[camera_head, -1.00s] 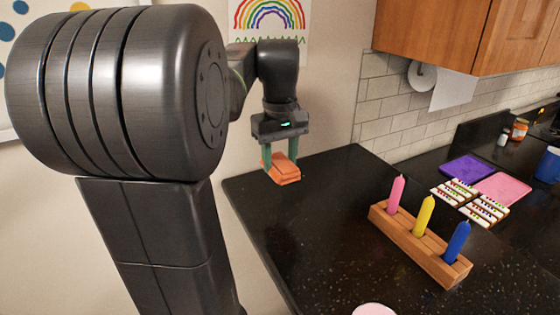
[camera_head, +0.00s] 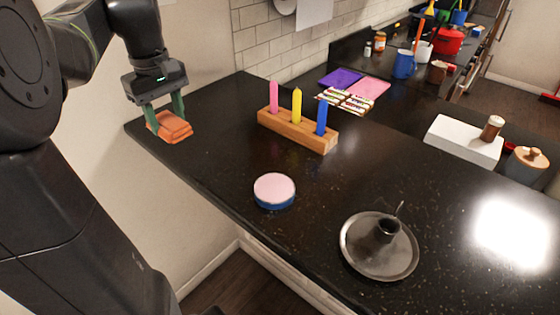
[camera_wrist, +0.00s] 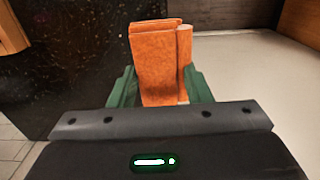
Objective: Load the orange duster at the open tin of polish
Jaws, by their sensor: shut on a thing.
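My gripper (camera_head: 168,120) is shut on the folded orange duster (camera_head: 174,130) and holds it near the far left corner of the dark counter in the head view. In the wrist view the duster (camera_wrist: 158,60) stands between the green fingers (camera_wrist: 160,88). The polish tin (camera_head: 274,191) is a low round tin with a blue side and a pale pink top face. It sits on the counter near its front edge, to the right of and nearer than my gripper. The duster and the tin are well apart.
A wooden block (camera_head: 297,131) with pink, yellow and blue candles stands behind the tin. A metal candle holder (camera_head: 352,254) with a round dish is at the front right. A white box (camera_head: 463,142) stands further right. The counter between duster and tin is clear.

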